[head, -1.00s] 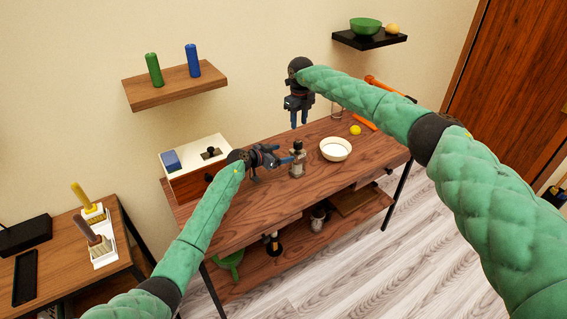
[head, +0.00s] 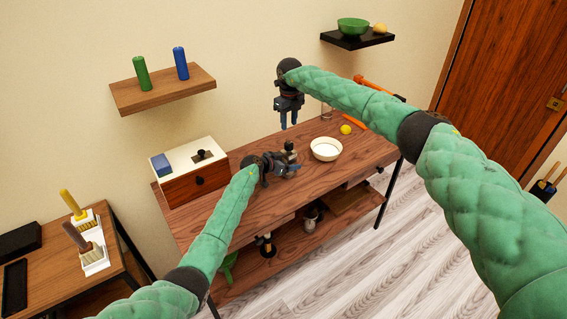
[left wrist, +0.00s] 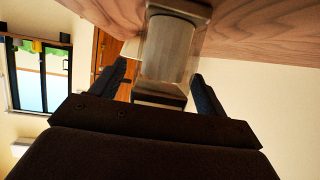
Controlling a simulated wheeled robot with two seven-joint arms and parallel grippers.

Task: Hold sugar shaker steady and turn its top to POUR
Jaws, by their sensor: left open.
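The sugar shaker (head: 290,157) stands upright on the wooden table, with a dark top; my left gripper partly hides its body. My left gripper (head: 288,170) is open and level, its fingers reaching around the shaker. In the left wrist view the shaker's pale, greyish body (left wrist: 168,48) lies between the two fingertips (left wrist: 162,85), with a gap visible beside the fingers. My right gripper (head: 289,117) hangs above the table behind the shaker, fingers pointing down, open and empty. The setting marks on the top are too small to read.
A white bowl (head: 326,149) stands close to the right of the shaker. A yellow ball (head: 346,129) lies farther back. A drawer box (head: 197,183) with a blue block on top is at the left. A wall shelf (head: 165,91) hangs above it. The table's front is clear.

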